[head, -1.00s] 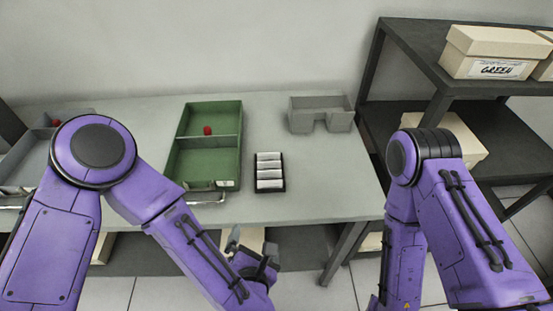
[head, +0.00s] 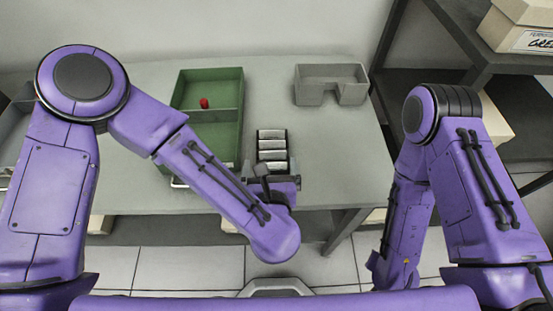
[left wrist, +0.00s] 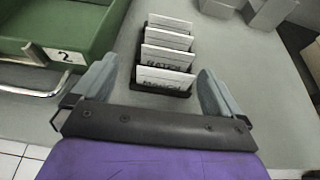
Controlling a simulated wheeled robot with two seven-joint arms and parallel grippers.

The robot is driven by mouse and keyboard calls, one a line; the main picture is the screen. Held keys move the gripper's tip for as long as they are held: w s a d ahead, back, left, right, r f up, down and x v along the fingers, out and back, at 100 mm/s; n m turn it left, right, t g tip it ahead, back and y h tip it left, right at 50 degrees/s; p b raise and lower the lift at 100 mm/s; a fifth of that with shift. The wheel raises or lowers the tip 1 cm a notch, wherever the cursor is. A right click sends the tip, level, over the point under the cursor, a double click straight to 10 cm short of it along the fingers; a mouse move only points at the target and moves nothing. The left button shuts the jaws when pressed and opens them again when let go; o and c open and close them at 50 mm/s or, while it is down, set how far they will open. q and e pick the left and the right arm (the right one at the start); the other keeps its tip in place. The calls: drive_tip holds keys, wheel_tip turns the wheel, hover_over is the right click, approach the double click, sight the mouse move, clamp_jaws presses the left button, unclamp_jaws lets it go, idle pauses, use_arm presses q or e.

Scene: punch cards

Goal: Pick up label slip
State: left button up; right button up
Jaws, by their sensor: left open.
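Several white label slips (head: 272,145) stand in a row in a small black holder (left wrist: 140,72) on the table. In the left wrist view the slips (left wrist: 165,54) lean back, and the nearer ones carry dark lettering, partly hidden and hard to read. My left gripper (head: 274,170) is open and empty at the near end of the holder. In the left wrist view its two fingers stand apart, one on each side of the nearest slip, and I see no contact. My right arm hangs at the right, and its gripper is not visible.
A green divided tray (head: 240,92) with a red object (head: 204,103) in its far part stands left of the holder. A grey notched bin (head: 315,88) stands at the back right. A dark shelf with boxes (head: 520,30) rises at the right. The table between is clear.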

use_arm(q)
drive_tip(key=shift+w, duration=0.1)
drive_tip(key=shift+s+d+r, duration=0.1)
drive_tip(key=shift+s+d, duration=0.05)
drive_tip(key=shift+s, duration=0.15)
drive_tip(key=c, duration=0.9)
drive_tip(key=shift+s+d, duration=0.1)
drive_tip(key=shift+d, duration=0.05)
drive_tip(key=shift+c, duration=1)
drive_tip(key=shift+d, duration=0.1)
